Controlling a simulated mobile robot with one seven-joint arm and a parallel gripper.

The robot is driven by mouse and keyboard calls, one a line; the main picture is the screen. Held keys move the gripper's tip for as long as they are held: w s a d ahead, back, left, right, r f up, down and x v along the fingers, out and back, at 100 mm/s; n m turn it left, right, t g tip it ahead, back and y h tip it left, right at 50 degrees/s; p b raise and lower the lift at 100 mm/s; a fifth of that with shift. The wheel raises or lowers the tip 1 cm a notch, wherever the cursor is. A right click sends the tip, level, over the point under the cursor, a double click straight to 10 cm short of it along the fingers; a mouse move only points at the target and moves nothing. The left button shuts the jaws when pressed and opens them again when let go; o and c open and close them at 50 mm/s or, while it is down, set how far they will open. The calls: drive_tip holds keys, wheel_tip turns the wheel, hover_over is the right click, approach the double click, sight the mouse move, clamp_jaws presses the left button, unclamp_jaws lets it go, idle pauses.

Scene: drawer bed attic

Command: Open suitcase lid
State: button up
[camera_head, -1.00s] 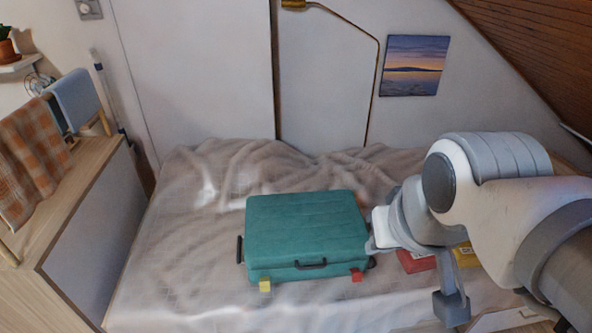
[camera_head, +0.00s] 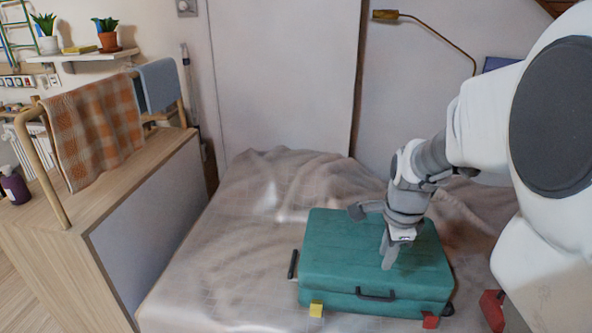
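The teal suitcase (camera_head: 335,245) lies flat on the bed with its lid closed. My arm hides part of the lid's back right.
The bed (camera_head: 220,270) has a rumpled beige cover, clear to the suitcase's left. A red object (camera_head: 492,308) lies to its right, partly behind my arm. A wooden cabinet (camera_head: 150,205) with a towel rail stands at left. A brass lamp (camera_head: 385,15) hangs on the back wall.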

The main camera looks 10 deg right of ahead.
wheel_tip(320, 180, down, 2)
drive_tip(key=w+m, duration=0.1)
drive_tip(key=b, duration=0.7)
approach(370, 297)
drive_tip(key=x, duration=0.8)
drive_tip(key=shift+r, duration=0.1)
clamp_jaws()
idle(0.5)
